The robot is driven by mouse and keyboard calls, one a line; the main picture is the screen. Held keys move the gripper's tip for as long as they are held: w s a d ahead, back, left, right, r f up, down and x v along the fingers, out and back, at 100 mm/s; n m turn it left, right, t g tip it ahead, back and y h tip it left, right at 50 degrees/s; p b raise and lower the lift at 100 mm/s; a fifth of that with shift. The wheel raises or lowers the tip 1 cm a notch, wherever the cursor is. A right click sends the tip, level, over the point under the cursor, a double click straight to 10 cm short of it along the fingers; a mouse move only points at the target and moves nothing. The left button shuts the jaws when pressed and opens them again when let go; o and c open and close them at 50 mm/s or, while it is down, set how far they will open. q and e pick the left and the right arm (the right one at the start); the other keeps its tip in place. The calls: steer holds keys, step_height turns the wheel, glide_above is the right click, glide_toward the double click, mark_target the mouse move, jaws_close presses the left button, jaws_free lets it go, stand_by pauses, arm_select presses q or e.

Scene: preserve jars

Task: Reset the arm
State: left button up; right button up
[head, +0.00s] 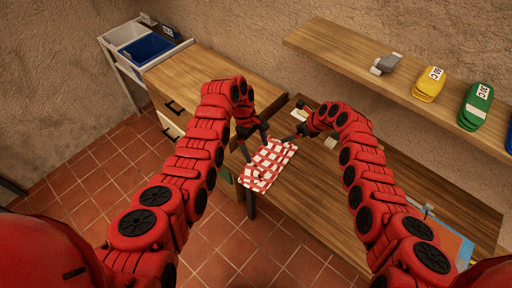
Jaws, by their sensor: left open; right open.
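Both my red arms reach forward over the wooden table (320,195). My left gripper (256,150) is open, its dark fingers pointing down just above or at the upper left part of a red-and-white checked cloth (270,168). I cannot tell whether they touch it. The cloth lies at the table's left end and seems to reach its edge. My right gripper (289,138) is open by the cloth's upper right corner, pointing left. Its fingers are small and partly hidden by its wrist. I see nothing held in either gripper.
A wooden cabinet (215,68) with drawers stands left of the table. A rack with a white bin (125,34) and a blue bin (147,47) is beyond it. A wall shelf (330,45) holds a grey item (386,64), yellow packets (429,84) and green packets (475,106). A blue-and-orange item (452,243) lies at right.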

step_height(320, 180, up, 2)
steer(key=shift+r+p, duration=0.25)
steer(key=shift+p, duration=0.55)
steer(key=shift+f, duration=0.1)
